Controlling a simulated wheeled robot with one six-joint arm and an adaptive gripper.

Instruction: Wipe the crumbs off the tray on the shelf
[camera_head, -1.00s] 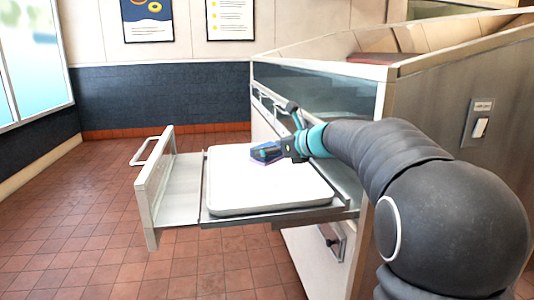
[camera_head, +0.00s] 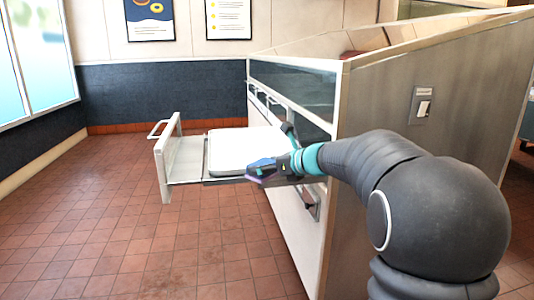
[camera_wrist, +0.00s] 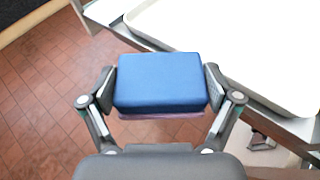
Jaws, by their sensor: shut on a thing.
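The white tray (camera_head: 228,148) lies on the pulled-out shelf (camera_head: 187,172) of the cabinet. Its visible surface looks white and bare; I make out no crumbs in either view. My gripper (camera_wrist: 161,88) is shut on a blue sponge (camera_wrist: 160,80) with a purplish underside. In the wrist view the sponge sits between both fingers, and the tray (camera_wrist: 240,50) is beyond it, at the top right. Red floor tiles show below the sponge, so it is off the tray's near side. In the head view my gripper covers the tray's near right corner.
The shelf has a raised front panel with a handle (camera_head: 157,130) at the left. The cabinet (camera_head: 345,120) stands to the right, with a wall switch (camera_head: 423,108) on its side. The tiled floor (camera_head: 130,235) is clear at left and front.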

